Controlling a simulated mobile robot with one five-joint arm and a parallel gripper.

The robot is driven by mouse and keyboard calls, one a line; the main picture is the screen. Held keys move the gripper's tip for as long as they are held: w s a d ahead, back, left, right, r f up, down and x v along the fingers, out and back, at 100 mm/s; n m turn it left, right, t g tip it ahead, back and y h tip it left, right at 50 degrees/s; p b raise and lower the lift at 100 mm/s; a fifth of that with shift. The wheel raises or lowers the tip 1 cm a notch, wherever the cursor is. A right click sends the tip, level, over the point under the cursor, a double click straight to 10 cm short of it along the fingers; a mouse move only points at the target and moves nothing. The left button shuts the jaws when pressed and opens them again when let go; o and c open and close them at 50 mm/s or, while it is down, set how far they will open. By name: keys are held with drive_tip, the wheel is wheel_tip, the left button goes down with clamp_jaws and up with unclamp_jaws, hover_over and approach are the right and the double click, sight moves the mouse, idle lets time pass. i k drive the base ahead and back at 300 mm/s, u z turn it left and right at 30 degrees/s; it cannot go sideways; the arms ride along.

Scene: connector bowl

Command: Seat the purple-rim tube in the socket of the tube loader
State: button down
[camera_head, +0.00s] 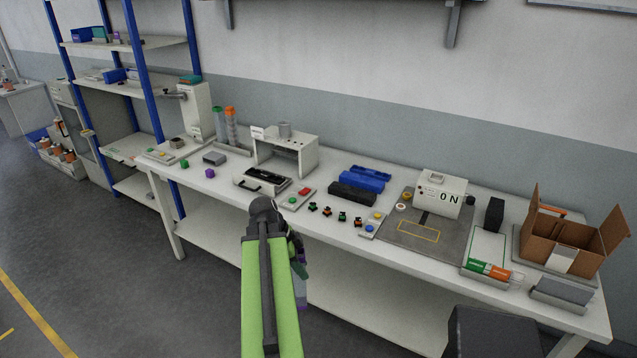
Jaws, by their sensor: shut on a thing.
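My gripper (300,272) hangs in front of the bench's front edge, low and partly hidden behind my green arm link. It is shut on a small, pale purple-grey thing (302,292), which may be the purple-rim tube; its rim and tilt are too small and covered to make out. I cannot tell for sure which device is the tube loader. A white box machine (440,194) reading "0 N" stands on a grey mat to the right. No socket is clearly visible.
The white bench (328,232) holds blue and black bins (362,178), several small connectors (342,217), a button panel (297,197), a purple cube (210,173) and an open cardboard box (590,240). Floor at left is clear.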

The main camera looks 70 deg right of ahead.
sight(197, 113)
drive_tip(key=z, duration=0.7)
drive_tip(key=i, duration=1.4)
drive_tip(key=z, duration=0.95)
